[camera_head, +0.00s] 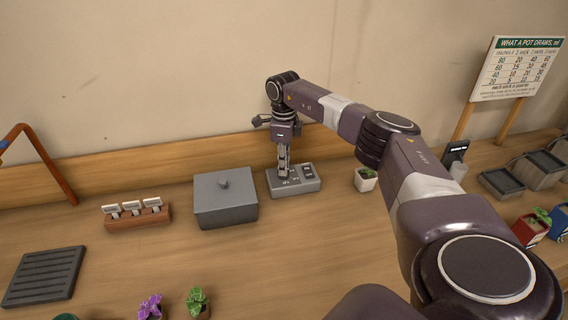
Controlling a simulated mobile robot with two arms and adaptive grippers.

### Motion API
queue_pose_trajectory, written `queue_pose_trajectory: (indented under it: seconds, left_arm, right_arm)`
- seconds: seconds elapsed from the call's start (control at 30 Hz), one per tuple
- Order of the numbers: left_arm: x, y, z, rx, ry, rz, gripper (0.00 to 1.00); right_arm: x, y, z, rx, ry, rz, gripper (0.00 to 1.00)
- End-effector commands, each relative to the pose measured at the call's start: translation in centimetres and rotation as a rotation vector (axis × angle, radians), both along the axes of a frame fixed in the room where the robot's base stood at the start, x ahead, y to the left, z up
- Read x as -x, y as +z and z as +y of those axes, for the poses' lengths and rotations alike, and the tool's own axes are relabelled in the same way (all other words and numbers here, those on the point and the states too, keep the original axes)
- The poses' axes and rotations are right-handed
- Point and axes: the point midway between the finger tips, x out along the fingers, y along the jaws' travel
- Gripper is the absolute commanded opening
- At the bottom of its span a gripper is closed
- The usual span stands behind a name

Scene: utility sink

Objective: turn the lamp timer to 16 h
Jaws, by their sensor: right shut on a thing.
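The lamp timer appears to be the small light-grey box (312,184) on the bench near the back wall, with markings and small fittings on its top. My right gripper (284,172) points straight down onto the left part of its top. It is shut on what seems to be the timer's knob. The fingers hide the knob, and its setting is too small to read. My left gripper is not in view.
A grey lidded box (225,203) stands just left of the timer, and a small white potted plant (366,181) to its right. A wooden rack with white labels (136,214), a dark slatted tray (43,277) and small plants lie further left and in front. A sign (517,68) stands at back right.

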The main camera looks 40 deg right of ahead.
Motion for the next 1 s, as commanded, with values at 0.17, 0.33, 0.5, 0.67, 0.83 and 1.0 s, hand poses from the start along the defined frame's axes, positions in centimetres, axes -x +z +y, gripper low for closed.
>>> queue_pose_trajectory:
  seconds: [0.17, 0.33, 0.5, 0.67, 0.83, 1.0]
  left_arm:
    - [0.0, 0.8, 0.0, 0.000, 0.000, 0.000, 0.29]
    - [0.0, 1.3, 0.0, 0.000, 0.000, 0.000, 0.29]
    - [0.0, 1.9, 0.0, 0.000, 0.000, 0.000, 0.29]
    - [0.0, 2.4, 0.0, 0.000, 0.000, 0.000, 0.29]
    - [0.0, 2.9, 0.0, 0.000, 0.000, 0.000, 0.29]
    - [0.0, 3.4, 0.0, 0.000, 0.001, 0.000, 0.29]
  right_arm:
    - [-0.1, 0.3, 0.0, 0.000, -0.168, -0.003, 0.00]
    - [-0.1, 0.3, 0.0, 0.000, -0.330, -0.003, 0.00]
    - [-0.1, 0.3, 0.0, 0.000, -0.492, -0.003, 0.00]
    - [-0.2, 0.3, 0.0, -0.001, -0.644, -0.005, 0.00]
    - [-0.2, 0.4, -0.1, -0.001, -0.799, -0.005, 0.00]
    - [-0.2, 0.3, -0.1, -0.001, -0.935, -0.005, 0.00]
